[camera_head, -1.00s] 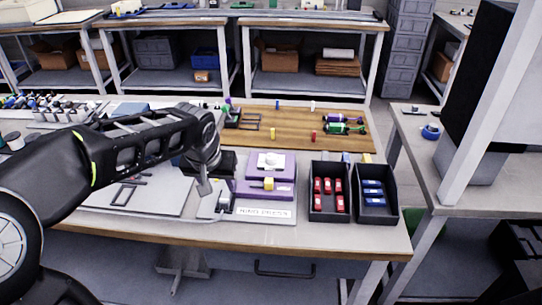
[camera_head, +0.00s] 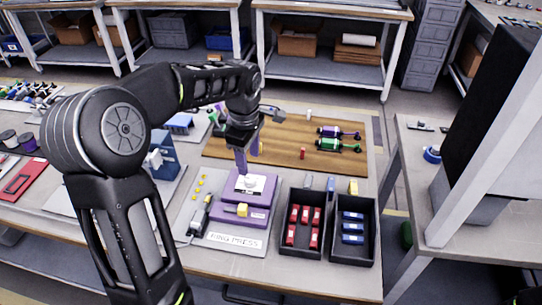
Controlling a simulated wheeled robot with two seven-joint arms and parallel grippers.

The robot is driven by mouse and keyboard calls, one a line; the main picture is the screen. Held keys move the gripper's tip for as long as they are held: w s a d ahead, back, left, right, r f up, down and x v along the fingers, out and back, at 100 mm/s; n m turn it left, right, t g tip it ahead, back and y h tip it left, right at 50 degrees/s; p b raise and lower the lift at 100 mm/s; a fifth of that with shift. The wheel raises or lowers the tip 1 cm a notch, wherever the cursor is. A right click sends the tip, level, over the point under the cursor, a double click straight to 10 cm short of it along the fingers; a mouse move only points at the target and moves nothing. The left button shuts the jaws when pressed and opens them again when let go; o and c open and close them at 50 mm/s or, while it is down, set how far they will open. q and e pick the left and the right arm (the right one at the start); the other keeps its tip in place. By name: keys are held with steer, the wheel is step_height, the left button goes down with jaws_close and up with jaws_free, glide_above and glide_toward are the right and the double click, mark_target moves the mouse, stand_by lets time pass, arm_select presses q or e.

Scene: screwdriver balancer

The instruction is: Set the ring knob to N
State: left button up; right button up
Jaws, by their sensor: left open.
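The ring press is a stepped purple block (camera_head: 257,217) on a grey base plate, labelled "RING PRESS", in the middle of the table in the head view. A white round knob (camera_head: 251,182) sits on a white dial plate on its upper step. The dial marks are too small to read, so I cannot tell the knob's setting. My left gripper (camera_head: 241,150) is open, pointing down above and behind the knob, apart from it. A narrow purple piece shows just under the gripper; I cannot tell what it belongs to. My right gripper is not in view.
Black bins with red blocks (camera_head: 303,223) and blue blocks (camera_head: 352,228) stand right of the press. A brown mat (camera_head: 290,133) with green and purple screwdrivers (camera_head: 338,145) lies behind. A black-and-grey tool (camera_head: 200,216) and yellow dots are left of the knob.

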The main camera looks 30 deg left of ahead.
mark_target(249, 178)
arm_select(q)
steer(key=n, duration=0.2)
steer(key=shift+w+r+n, duration=0.25)
steer(key=shift+w+n, duration=0.05)
steer(key=shift+s+r+n, duration=0.1)
steer(key=shift+s+n, duration=0.2)
steer(key=shift+n, duration=0.3)
steer(key=shift+s+n, duration=0.4)
steer(key=shift+n, duration=0.2)
steer(key=shift+w, duration=0.2)
steer(key=shift+s, duration=0.1)
steer(key=f, duration=0.4)
steer(key=f+p, duration=0.1)
steer(key=f, duration=0.2)
steer(key=shift+w+a+f, duration=0.1)
steer(key=shift+w+f, duration=0.1)
steer(key=shift+f, duration=0.2)
